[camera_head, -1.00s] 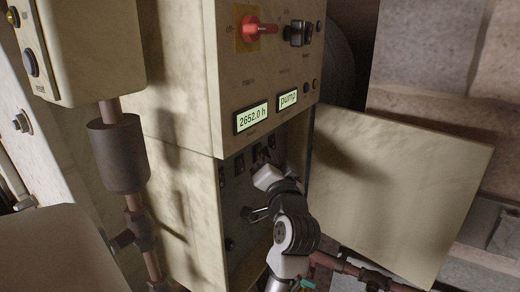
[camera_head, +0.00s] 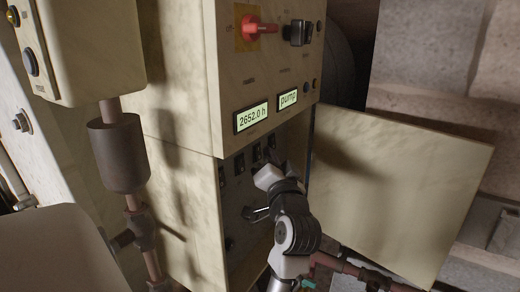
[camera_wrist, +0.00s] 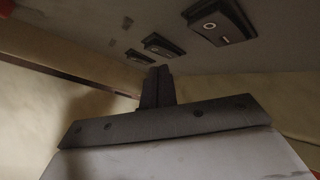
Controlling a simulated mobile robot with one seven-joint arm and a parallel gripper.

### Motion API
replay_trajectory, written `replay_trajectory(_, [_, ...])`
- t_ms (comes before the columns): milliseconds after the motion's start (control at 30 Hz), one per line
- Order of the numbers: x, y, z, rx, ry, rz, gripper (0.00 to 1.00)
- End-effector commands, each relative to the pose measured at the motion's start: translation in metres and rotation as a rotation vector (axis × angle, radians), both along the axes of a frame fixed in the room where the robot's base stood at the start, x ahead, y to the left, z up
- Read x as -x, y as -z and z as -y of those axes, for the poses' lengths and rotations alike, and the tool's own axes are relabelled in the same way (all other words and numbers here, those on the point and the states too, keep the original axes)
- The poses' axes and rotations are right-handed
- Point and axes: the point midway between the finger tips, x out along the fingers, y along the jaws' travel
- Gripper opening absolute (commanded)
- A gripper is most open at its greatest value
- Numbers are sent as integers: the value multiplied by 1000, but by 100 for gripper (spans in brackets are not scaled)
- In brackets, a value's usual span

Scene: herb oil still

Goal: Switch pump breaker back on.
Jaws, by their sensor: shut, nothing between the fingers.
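A row of dark breaker switches (camera_head: 239,163) sits in the open lower compartment of the cream cabinet. The wrist view shows three of them, the nearest (camera_wrist: 222,22) with a round mark and a bar mark on its face. I cannot read which one is the pump breaker. My gripper (camera_head: 267,163) is at the right part of the row, and its tip is partly hidden by my wrist. In the wrist view my gripper (camera_wrist: 158,72) has its fingers together and empty, just below the farther breakers (camera_wrist: 163,45). Contact cannot be told.
The compartment door (camera_head: 400,195) stands open to the right. A vertical pipe (camera_head: 119,155) stands at left; more pipes run below my arm.

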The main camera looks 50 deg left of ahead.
Motion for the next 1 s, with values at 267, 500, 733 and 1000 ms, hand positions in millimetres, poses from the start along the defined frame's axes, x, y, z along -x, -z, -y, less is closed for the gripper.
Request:
replay_trajectory(267, [-1,1,8,0,-1,0,0])
replay_trajectory(500, [-3,1,11,-1,1,0,0])
replay_trajectory(733, [-8,5,32,1,2,0,0])
replay_trajectory(1000, [-13,7,53,0,0,0,0])
